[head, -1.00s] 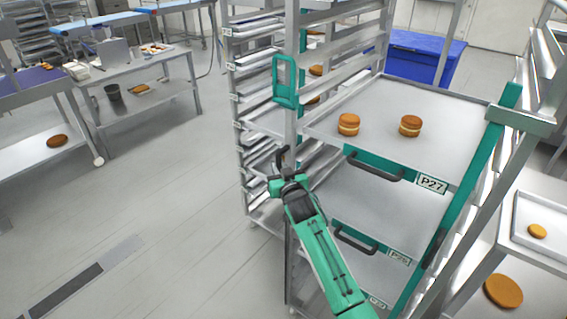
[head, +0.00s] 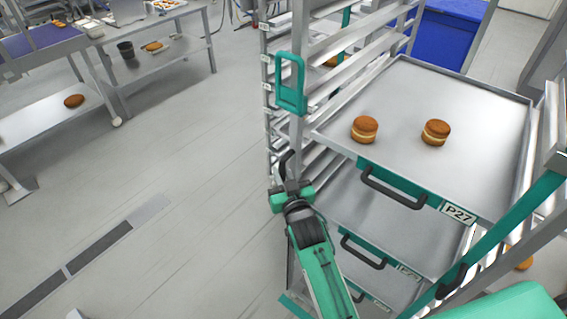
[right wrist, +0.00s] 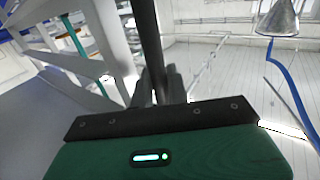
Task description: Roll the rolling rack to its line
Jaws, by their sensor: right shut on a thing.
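The rolling rack (head: 297,130) stands right of centre in the head view, a silver frame with green parts. Its top tray, labelled P27 (head: 480,110), carries two filled rounds (head: 364,130) (head: 435,132). More trays with dark handles sit below. My right gripper (head: 289,178) is at the rack's near left upright, below a green loop (head: 290,84). It is shut on a dark upright bar (right wrist: 148,40), which shows between the fingers in the right wrist view. A dark strip with a pale end (head: 98,246) lies on the floor at left; I cannot tell if it is the line. My left gripper is not in view.
Steel benches (head: 190,50) stand at the upper left, with a dark cup (head: 126,50) and a brown round (head: 74,101) on their shelves. A blue bin (head: 445,35) is behind the rack.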

